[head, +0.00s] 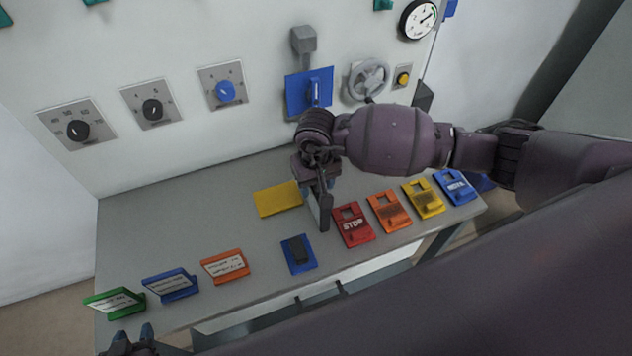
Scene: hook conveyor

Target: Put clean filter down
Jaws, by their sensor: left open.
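My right gripper (318,182) hangs over the middle of the grey table, with its arm coming in from the right. It appears shut on a thin dark grey slab, which looks like the filter (323,212). The slab is upright, between a yellow plate (277,199) and the red STOP panel (352,225); I cannot tell whether it touches the table. A blue plate (299,266) with a dark block on it lies nearer the front edge. My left gripper (133,334) is at the bottom left, open and empty, partly cut off by the frame.
Green (115,302), blue (171,284) and orange (225,266) label stands line the front left of the table (150,225). Orange (389,211), yellow (423,199) and blue (455,187) panels stand at the right. The back left is clear. Dials and a handwheel (368,79) are on the wall.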

